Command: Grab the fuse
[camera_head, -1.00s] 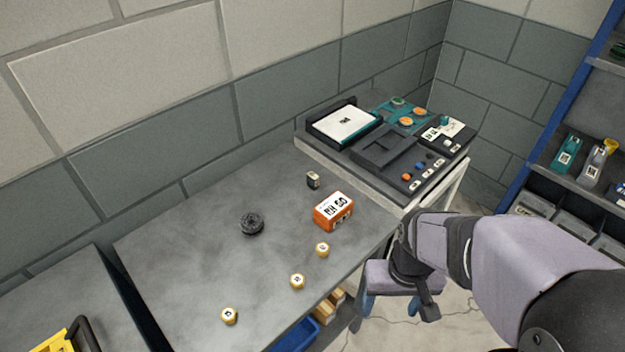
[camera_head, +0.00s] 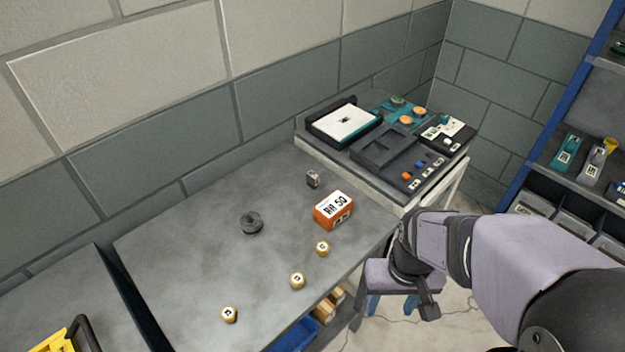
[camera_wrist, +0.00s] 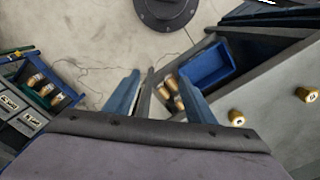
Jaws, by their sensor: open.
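No single item is clearly marked as the fuse. Three small yellow capped cylinders with pale labelled tops, which look like fuses, stand apart on the grey bench: a right one (camera_head: 322,249), a middle one (camera_head: 297,281) and a left one (camera_head: 229,315). Two such cylinders also show at the right of the wrist view, a nearer one (camera_wrist: 236,118) and one at the edge (camera_wrist: 306,94). My gripper (camera_head: 391,305) hangs beyond the bench's front right edge, apart from them. Its blue fingers (camera_wrist: 160,98) are spread and empty, over the floor.
An orange labelled box (camera_head: 333,211), a small dark block (camera_head: 313,180) and a black round part (camera_head: 251,223) stand on the bench (camera_head: 190,240). A raised panel with trays (camera_head: 385,150) is behind right. A blue bin (camera_wrist: 208,66) sits below the bench edge. Shelving (camera_head: 560,130) stands right.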

